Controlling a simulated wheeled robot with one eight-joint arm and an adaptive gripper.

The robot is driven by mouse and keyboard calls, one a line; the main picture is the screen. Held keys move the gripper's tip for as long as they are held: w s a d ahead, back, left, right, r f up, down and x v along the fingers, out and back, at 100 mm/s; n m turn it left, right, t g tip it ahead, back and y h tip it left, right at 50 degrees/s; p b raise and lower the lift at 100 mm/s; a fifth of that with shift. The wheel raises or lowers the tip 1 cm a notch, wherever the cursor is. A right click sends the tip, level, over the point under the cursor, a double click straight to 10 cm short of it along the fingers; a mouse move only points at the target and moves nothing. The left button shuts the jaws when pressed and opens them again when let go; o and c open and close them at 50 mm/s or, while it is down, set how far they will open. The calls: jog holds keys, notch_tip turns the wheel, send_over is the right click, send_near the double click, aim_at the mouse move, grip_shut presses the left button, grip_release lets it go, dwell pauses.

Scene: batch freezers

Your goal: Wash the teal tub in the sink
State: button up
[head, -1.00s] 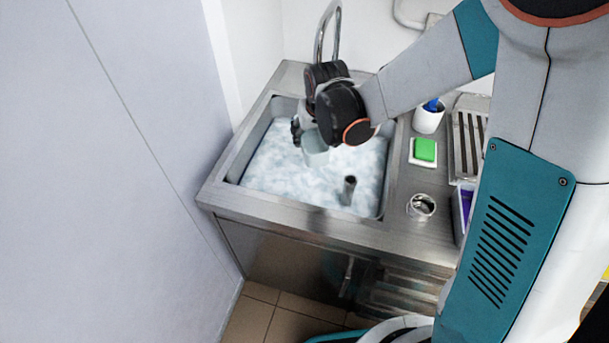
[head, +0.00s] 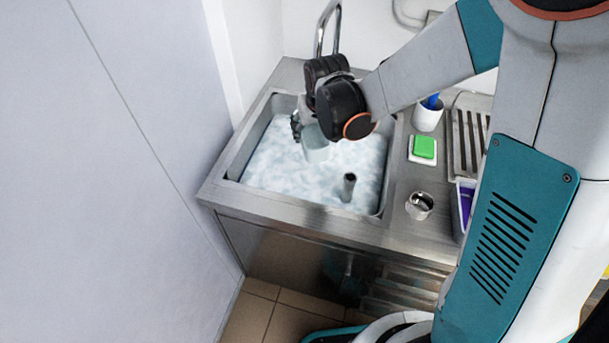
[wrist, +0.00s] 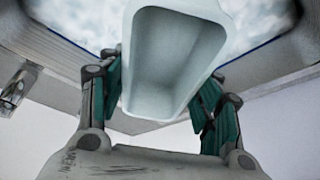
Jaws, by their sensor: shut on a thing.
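The teal tub (head: 315,148) is a small pale blue-green container in the head view, just over the foamy water of the sink (head: 232,165). I cannot tell whether its lower part touches the water. In the wrist view the tub (wrist: 172,115) fills the middle, its open hollow facing the camera, and looks empty inside. My gripper (head: 298,128) has its fingers on either side of the tub and is shut on it; the teal-padded fingers also show in the wrist view (wrist: 160,95). The arm's wrist hides part of the sink's far side in the head view.
A dark upright pipe (head: 348,187) stands in the water. A faucet (head: 337,35) rises behind the sink. On the right counter are a green sponge (head: 424,147) on a white dish, a white cup (head: 428,118), a metal cup (head: 419,206) and a drying rack (head: 468,135). A wall closes the left.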

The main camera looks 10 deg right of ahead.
aim_at(312, 141)
jog(key=shift+r+p, duration=1.15)
jog(key=shift+r, duration=0.45)
jog(key=shift+d+f, duration=0.1)
